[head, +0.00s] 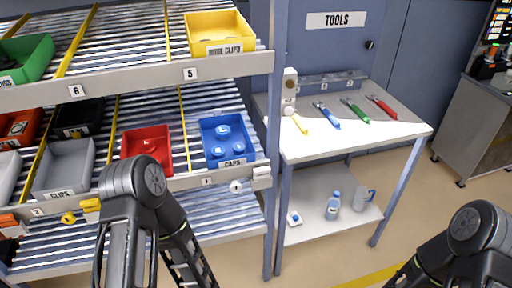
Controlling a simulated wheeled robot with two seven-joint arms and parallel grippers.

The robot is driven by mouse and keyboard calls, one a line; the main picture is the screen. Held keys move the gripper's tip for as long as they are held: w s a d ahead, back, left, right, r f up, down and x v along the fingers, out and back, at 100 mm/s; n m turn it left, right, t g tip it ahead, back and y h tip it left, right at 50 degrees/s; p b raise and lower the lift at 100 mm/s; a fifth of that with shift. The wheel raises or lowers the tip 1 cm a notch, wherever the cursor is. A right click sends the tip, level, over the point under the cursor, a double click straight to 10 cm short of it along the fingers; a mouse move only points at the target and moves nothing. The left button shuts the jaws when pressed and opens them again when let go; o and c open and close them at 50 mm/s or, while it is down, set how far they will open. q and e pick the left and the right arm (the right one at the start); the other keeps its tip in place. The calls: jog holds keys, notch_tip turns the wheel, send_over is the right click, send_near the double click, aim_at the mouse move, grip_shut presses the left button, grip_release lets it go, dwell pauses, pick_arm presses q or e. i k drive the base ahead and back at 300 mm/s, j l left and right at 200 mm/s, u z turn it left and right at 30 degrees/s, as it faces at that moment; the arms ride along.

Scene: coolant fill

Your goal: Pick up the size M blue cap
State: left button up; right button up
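A blue bin (240,150) labelled "CAPS" sits on the middle level of the slanted roller rack, near its right end. Several blue caps lie in it, among them one at the back (224,130), one at the left (214,152) and one at the right (240,146). I cannot read any size on them. Parts of my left arm stand in front of the rack, to the left of and below the bin. My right arm is at the lower right corner. Neither gripper's fingertips show, and no cap is seen held.
A red bin (147,150) stands left of the blue one; a yellow bin (218,35) is above. The rack's upright post (277,130) is to the right.

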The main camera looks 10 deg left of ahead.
aim_at(217, 152)
jog(key=i+l+u, duration=0.15)
jog(key=l, duration=0.5)
jog(key=l+u, duration=0.1)
jog(key=l, duration=0.5)
